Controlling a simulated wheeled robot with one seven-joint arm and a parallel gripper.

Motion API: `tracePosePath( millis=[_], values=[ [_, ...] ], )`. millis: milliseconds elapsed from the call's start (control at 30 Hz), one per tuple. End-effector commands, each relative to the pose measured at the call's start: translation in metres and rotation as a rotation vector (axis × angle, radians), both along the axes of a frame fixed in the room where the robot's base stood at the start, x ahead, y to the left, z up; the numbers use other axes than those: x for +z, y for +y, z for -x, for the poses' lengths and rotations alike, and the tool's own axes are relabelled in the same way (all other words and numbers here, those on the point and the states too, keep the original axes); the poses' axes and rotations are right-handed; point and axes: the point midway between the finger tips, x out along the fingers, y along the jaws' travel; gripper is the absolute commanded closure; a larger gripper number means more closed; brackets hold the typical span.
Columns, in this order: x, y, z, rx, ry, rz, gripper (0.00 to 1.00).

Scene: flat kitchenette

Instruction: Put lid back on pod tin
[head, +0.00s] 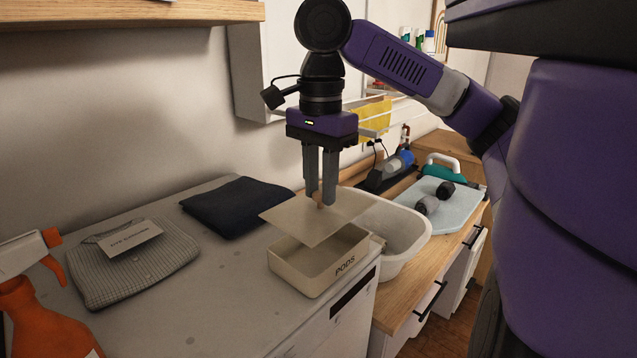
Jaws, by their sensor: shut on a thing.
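The pod tin (307,278) is a cream rectangular open box marked "PODS". It stands near the front right edge of the grey worktop. Its flat cream lid (300,225) hangs above it, tilted and apart from the rim, set a little toward the back. My gripper (320,198) points down and is shut on the small wooden knob (319,204) at the lid's middle. The lid hides part of the tin's far side. The tin's inside, as far as it shows, looks empty.
A white basin (403,236) stands close to the tin's right. A dark folded cloth (237,205) lies behind left. A grey checked pouch with a card (136,262) and an orange spray bottle (40,310) are at left. A board (440,211) lies beyond the basin. The worktop left of the tin is clear.

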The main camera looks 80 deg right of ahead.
Motion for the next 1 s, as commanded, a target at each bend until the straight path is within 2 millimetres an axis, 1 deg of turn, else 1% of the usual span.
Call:
tracePosePath(
  millis=[633,900,1000],
  values=[
    [-0.041,0.000,0.000,0.000,-0.001,-0.001,1.00],
    [-0.054,0.000,0.000,0.000,-0.001,-0.001,1.00],
    [-0.055,0.000,0.000,0.000,-0.001,-0.001,1.00]
  ],
)
